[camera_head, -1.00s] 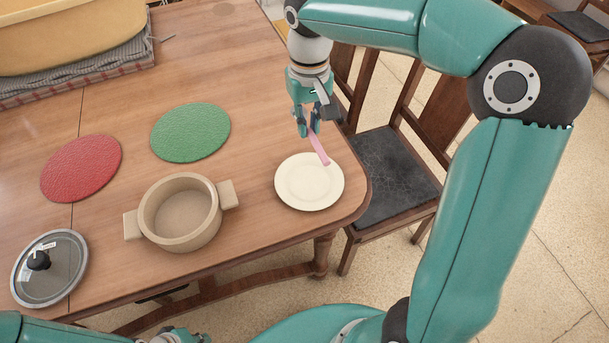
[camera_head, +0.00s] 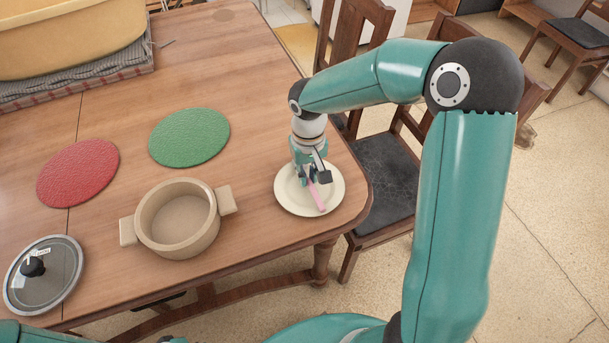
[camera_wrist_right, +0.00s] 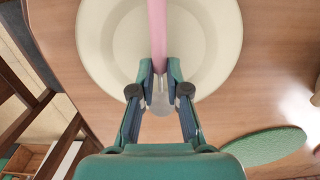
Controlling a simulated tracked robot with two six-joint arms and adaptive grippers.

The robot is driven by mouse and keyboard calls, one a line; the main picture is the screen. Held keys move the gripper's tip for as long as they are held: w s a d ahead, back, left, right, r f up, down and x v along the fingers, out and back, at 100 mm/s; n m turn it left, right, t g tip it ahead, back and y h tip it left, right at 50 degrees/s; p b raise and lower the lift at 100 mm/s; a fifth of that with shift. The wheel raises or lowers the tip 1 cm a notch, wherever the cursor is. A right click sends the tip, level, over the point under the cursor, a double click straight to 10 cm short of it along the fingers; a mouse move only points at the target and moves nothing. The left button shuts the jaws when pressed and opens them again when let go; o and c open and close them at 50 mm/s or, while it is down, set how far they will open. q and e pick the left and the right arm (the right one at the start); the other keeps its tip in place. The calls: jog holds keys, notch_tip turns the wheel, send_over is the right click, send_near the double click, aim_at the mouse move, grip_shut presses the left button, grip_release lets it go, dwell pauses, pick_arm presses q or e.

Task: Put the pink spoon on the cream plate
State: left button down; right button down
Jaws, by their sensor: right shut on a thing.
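The cream plate (camera_head: 333,199) lies flat near the right end of the table. My right gripper (camera_head: 310,180) is over the plate, pointing down, and is shut on the pink spoon (camera_head: 318,199). The spoon's pink length reaches from the fingers toward the plate's near rim, low over the plate; I cannot tell whether it touches. In the wrist view the pink spoon (camera_wrist_right: 157,32) runs up from between the fingertips (camera_wrist_right: 160,75), with the cream plate (camera_wrist_right: 105,40) behind. Only a bit of my left arm shows at the bottom edge; its fingers are hidden.
A beige pot (camera_head: 150,222) stands left of the plate, with a glass lid (camera_head: 55,285) farther left. Green (camera_head: 190,136) and red (camera_head: 78,173) mats lie behind. A yellow tub (camera_head: 65,40) is at the back left. A chair (camera_head: 385,175) stands close to the table's right edge.

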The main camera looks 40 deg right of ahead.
aim_at(308, 178)
jog(key=c, duration=1.2)
grip_release()
jog(key=shift+o, duration=0.2)
jog(key=shift+r, duration=0.1)
notch_tip(308, 178, up, 12)
jog(key=p, duration=0.1)
